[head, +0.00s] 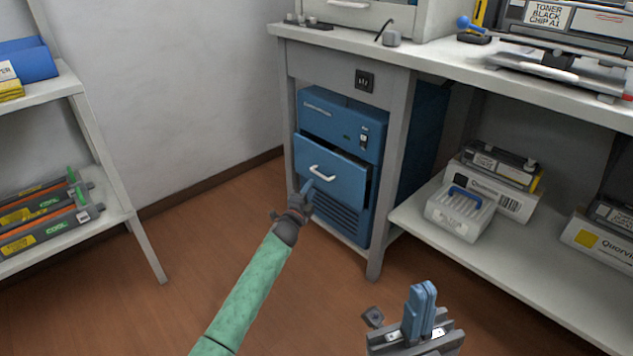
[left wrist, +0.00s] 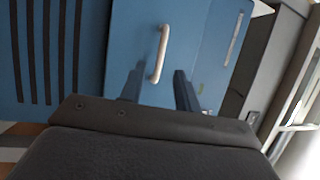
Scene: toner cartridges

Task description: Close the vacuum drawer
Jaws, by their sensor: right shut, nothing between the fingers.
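The blue vacuum drawer (head: 345,182) is in the cabinet under the bench, with a light handle (head: 322,173) on its front. Its front stands out from the cabinet, with a dark gap along its right side. My left gripper (head: 308,188) is at the drawer front, just below the handle. In the left wrist view, the left gripper's fingers (left wrist: 158,84) are apart, with the pale handle (left wrist: 159,55) showing beyond and between them. I cannot tell whether they touch the drawer. My right gripper (head: 422,290) is shut and empty at the lower middle, away from the cabinet.
The blue unit (head: 340,125) with a switch sits above the drawer. A bench leg (head: 388,175) stands to its right. A lower shelf (head: 510,270) holds boxes and a white caddy (head: 460,212). A rack (head: 105,200) with cartridges stands left. The floor before the cabinet is clear.

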